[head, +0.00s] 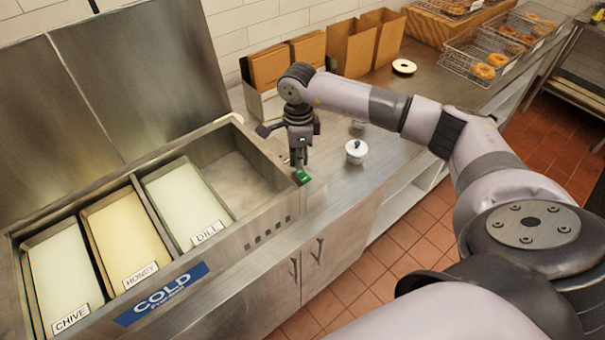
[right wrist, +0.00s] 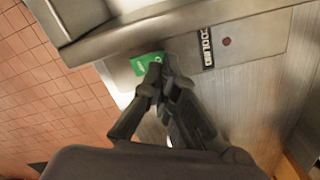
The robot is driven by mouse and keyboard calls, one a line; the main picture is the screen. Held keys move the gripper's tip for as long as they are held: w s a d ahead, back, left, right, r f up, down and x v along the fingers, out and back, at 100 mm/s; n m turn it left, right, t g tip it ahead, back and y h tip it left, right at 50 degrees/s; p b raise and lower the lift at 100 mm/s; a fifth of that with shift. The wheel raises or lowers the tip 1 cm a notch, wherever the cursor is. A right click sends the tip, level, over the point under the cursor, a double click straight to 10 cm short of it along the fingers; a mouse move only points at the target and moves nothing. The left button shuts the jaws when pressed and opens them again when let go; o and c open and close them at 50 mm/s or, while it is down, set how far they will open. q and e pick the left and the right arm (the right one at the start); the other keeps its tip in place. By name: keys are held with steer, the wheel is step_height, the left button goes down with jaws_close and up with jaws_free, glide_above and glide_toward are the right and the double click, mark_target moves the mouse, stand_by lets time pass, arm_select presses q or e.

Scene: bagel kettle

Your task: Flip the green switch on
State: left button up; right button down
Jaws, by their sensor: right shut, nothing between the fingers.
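The green switch (head: 302,176) sits at the right end of the cold unit, by its front corner. In the right wrist view the green switch (right wrist: 148,64) is set in a metal panel beside a dark label reading "COOLING" in part. My right gripper (head: 299,163) is shut and empty, pointing down at the switch. In the right wrist view its fingertips (right wrist: 160,72) overlap the switch's lower right edge; I cannot tell whether they touch it. The fingers hide part of the switch, so its position is unclear. My left gripper is not in view.
The cold unit (head: 255,235) holds tubs labelled chive, honey and dill, with its lid raised. A small white lidded pot (head: 356,151) stands on the counter right of the gripper. Paper bags (head: 350,48) and wire baskets of bagels (head: 490,58) stand farther back. A small round indicator (right wrist: 226,41) is on the panel.

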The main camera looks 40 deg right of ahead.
mark_target(299, 172)
steer(key=shift+f+b, duration=1)
steer(key=shift+f, duration=0.15)
stand_by(0.6)
steer(key=shift+r, duration=0.15)
steer(key=shift+r+p, duration=1.9)
steer(key=shift+r, duration=1.55)
